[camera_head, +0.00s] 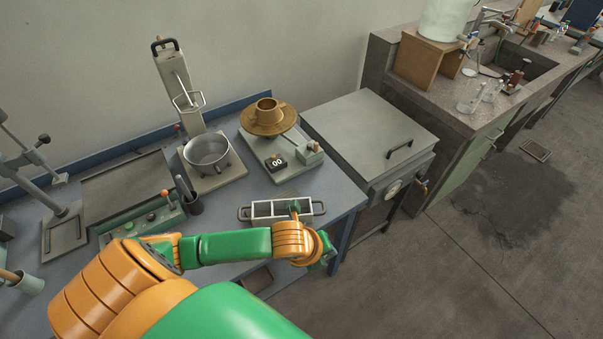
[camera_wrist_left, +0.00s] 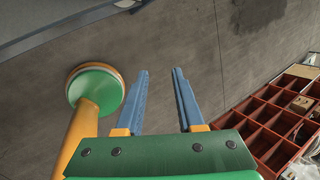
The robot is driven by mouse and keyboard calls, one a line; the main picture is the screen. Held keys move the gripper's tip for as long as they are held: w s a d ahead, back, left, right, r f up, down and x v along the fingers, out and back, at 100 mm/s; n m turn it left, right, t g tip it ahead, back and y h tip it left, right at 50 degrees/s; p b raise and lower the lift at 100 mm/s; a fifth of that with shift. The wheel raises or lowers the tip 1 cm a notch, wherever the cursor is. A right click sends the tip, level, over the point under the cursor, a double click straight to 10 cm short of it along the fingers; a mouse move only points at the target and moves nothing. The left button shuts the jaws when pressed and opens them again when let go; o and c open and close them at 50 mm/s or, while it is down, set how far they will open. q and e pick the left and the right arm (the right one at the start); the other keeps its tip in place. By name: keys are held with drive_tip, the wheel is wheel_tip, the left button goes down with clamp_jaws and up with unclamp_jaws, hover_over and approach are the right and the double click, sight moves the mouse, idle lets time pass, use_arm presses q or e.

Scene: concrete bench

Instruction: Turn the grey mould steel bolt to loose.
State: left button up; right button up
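The grey steel mould (camera_head: 262,209) lies near the front edge of the blue-grey bench in the head view. It is a long three-celled frame with a handle at each end. A small greenish-brown piece stands at its right part; I cannot tell whether this is the bolt. My left gripper (camera_head: 328,257) is just in front and to the right of the mould, past the bench edge, and partly hidden by its wrist. In the left wrist view its blue fingers (camera_wrist_left: 162,73) are apart with nothing between them, above the floor. My right gripper is not in view.
Behind the mould are a scale (camera_head: 277,155) with a brass-coloured pan and a metal bowl (camera_head: 206,152) on a stand. A grey lidded oven (camera_head: 368,130) stands right of the bench. A red compartment rack (camera_wrist_left: 268,145) is at the lower right in the wrist view.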

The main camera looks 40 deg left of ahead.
use_arm(q)
drive_tip(key=w+a+m+y, duration=0.2)
drive_tip(key=w+a+m, duration=0.1)
drive_tip(key=a+m, duration=0.6)
drive_tip(key=x, duration=0.4)
drive_tip(key=a+x, duration=0.1)
drive_tip(key=x, duration=0.2)
drive_tip(key=shift+s, duration=0.15)
drive_tip(key=shift+w+a+f, duration=0.1)
drive_tip(key=shift+w+f, duration=0.15)
drive_tip(key=shift+f, duration=0.2)
clamp_jaws()
